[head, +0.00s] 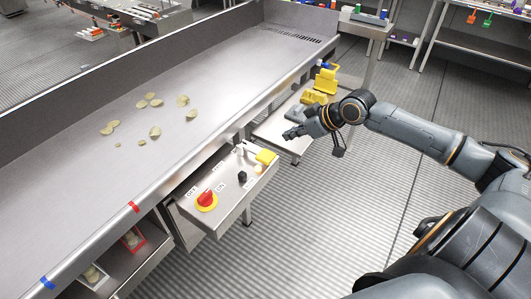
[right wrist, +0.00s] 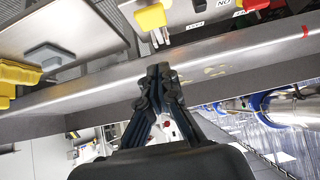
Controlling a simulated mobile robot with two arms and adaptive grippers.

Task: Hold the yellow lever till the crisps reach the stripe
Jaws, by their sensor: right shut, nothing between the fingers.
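The yellow lever (head: 266,157) is at the far right end of the control panel, and its yellow end also shows at the top of the right wrist view (right wrist: 150,17). The crisps (head: 155,131) lie scattered in the middle of the steel trough (head: 90,185). A red stripe (head: 133,207) and a blue stripe (head: 47,282) mark the trough's near rim. My right gripper (head: 289,134) is shut and empty, beyond the lever and apart from it; its closed fingertips show in the right wrist view (right wrist: 159,70). My left gripper is out of view.
The control panel (head: 228,208) carries a red knob (head: 207,199) on a yellow base and a black knob (head: 242,176). Yellow items (head: 320,88) stand on a side shelf behind my right gripper. Open striped floor (head: 300,220) lies right of the panel.

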